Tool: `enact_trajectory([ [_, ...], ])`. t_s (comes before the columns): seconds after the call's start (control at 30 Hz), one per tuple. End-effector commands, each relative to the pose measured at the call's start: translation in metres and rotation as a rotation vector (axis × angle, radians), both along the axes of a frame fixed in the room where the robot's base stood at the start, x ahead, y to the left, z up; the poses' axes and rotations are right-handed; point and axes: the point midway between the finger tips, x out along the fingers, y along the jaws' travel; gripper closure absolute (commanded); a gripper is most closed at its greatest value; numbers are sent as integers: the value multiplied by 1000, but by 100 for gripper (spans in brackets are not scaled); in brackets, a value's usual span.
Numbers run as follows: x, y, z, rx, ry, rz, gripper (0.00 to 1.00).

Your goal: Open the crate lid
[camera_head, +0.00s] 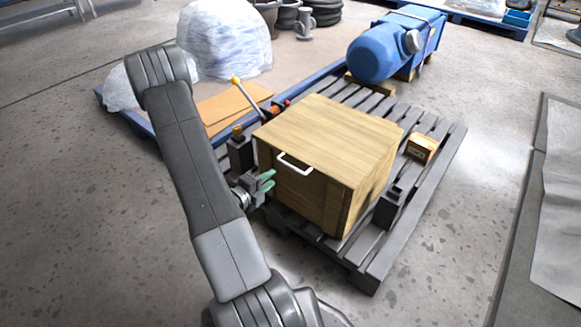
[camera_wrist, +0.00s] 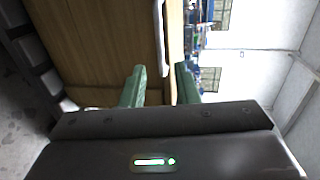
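The wooden crate (camera_head: 310,196) stands on a dark pallet. Its flat lid (camera_head: 335,135) lies level and closed on top. A white handle (camera_head: 295,163) sits on the front near the lid's edge. The handle also shows in the wrist view (camera_wrist: 159,38), beyond the fingertips. My gripper (camera_head: 268,181) is in front of the crate's front face, left of and a little lower than the handle in the head view. Its two green fingers (camera_wrist: 160,78) are apart with nothing between them. The gripper is clear of the handle.
The dark slatted pallet (camera_head: 367,283) carries the crate and a small orange box (camera_head: 421,148) at right. A blue motor (camera_head: 385,55) stands behind. A yellow-knobbed lever (camera_head: 250,93) rises behind the crate's left side. Wrapped bundles (camera_head: 225,40) are farther back.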

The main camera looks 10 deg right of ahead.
Motion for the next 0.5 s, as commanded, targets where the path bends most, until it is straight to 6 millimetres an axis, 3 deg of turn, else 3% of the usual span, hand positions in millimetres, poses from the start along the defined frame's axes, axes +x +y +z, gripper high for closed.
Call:
enact_trajectory([
  [0.5,57,-75,-20,1,1,-1,72],
])
